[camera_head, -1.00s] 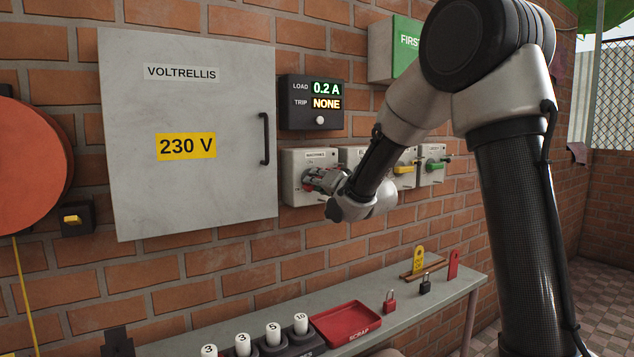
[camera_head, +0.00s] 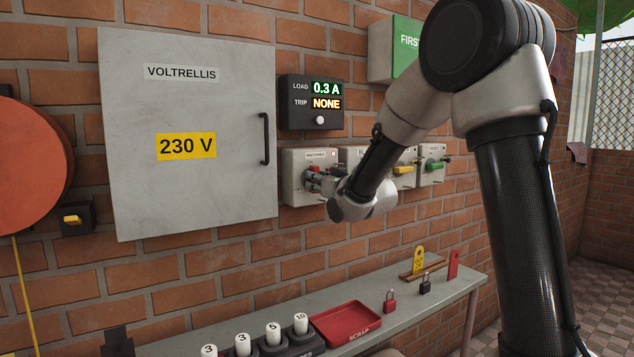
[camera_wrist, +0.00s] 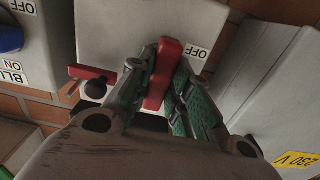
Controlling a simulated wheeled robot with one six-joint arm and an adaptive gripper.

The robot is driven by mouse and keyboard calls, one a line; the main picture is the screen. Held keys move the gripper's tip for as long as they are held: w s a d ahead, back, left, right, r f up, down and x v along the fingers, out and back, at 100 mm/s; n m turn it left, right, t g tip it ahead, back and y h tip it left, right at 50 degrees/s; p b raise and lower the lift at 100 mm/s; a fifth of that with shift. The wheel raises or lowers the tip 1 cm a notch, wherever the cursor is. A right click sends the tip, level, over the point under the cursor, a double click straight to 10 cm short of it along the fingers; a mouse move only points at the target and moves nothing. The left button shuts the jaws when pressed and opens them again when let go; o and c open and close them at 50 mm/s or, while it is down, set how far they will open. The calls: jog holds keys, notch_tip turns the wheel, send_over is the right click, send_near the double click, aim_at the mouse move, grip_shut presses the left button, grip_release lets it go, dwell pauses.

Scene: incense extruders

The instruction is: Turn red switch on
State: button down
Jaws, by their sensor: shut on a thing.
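The red switch handle (camera_wrist: 166,62) is between the green-padded fingers of my gripper (camera_wrist: 163,92) in the wrist view, and the fingers are shut on it. An OFF label shows beside the handle. In the head view, the light grey switch box (camera_head: 296,190) hangs on the wall right of the large cabinet. My gripper (camera_head: 322,184) is at its front and partly hides the handle.
A display (camera_head: 311,103) above reads load 0.3 A, trip NONE. Switch boxes with a yellow handle (camera_head: 403,170) and a green handle (camera_head: 436,164) are to the right. A bench (camera_head: 374,333) below holds a red tray (camera_head: 345,322), padlocks and numbered white pieces.

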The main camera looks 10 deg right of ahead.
jog(key=shift+f, duration=0.1)
dwell(0.3)
jog(key=c, duration=1.3)
grip_release()
jog(key=v, duration=1.2)
